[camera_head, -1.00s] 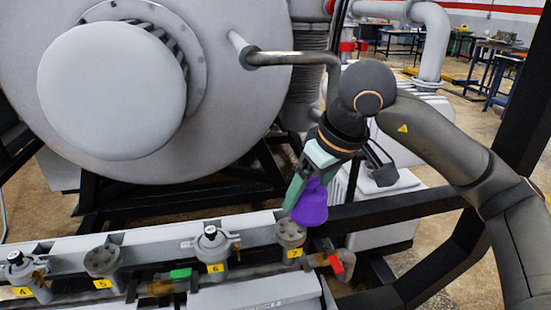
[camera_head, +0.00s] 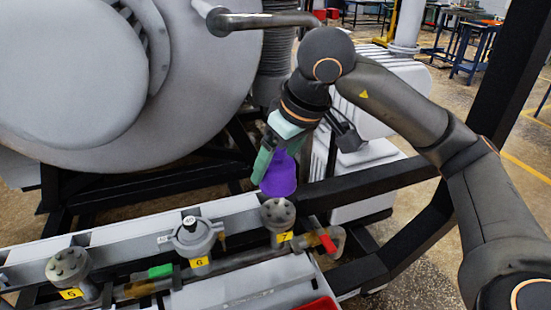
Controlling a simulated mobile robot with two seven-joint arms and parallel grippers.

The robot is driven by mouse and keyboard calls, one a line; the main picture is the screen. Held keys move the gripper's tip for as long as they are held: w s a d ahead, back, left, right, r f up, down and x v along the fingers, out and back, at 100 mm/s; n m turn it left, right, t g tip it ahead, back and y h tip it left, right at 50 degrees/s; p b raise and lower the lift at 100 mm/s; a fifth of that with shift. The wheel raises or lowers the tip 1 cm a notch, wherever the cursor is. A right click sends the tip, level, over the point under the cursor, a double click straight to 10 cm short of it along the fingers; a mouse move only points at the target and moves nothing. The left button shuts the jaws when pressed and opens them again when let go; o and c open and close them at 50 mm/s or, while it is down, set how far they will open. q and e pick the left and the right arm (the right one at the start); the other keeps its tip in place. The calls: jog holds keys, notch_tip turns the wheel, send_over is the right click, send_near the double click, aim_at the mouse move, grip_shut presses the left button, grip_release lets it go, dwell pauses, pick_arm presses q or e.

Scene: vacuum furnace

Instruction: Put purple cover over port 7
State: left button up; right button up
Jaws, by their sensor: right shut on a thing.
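The purple cover (camera_head: 280,176) is held in my right gripper (camera_head: 272,164), which is shut on it. The cover hangs just above and behind the grey round top of port 7 (camera_head: 278,214); whether they touch I cannot tell. Port 7 has a yellow label "7" and a bolted flange top with nothing on it. The gripper has green fingers and comes in from the upper right. My left gripper is not in view.
Port 6 (camera_head: 194,236) and port 5 (camera_head: 68,266) stand to the left on the same manifold. A red valve handle (camera_head: 327,243) is right of port 7, and a green handle (camera_head: 160,271) lies left. A black frame bar (camera_head: 370,182) runs behind. The furnace door (camera_head: 70,75) fills the upper left.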

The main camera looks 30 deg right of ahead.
jog(key=shift+f+b, duration=0.4)
jog(key=shift+f, duration=0.3)
jog(key=shift+f+b, duration=0.55)
jog(key=shift+f, duration=0.2)
jog(key=shift+f+b, duration=0.8)
jog(key=shift+f, duration=0.2)
jog(key=shift+f+b, duration=0.35)
jog(key=shift+f, duration=0.25)
pick_arm(q)
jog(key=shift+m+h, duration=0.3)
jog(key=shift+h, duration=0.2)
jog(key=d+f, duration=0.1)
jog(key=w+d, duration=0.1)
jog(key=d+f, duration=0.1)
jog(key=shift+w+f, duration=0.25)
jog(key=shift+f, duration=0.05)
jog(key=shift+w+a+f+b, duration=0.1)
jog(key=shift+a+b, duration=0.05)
jog(key=shift+b, duration=0.3)
pick_arm(e)
jog(key=shift+f, duration=0.2)
jog(key=o, duration=1.2)
jog(key=shift+c, duration=0.2)
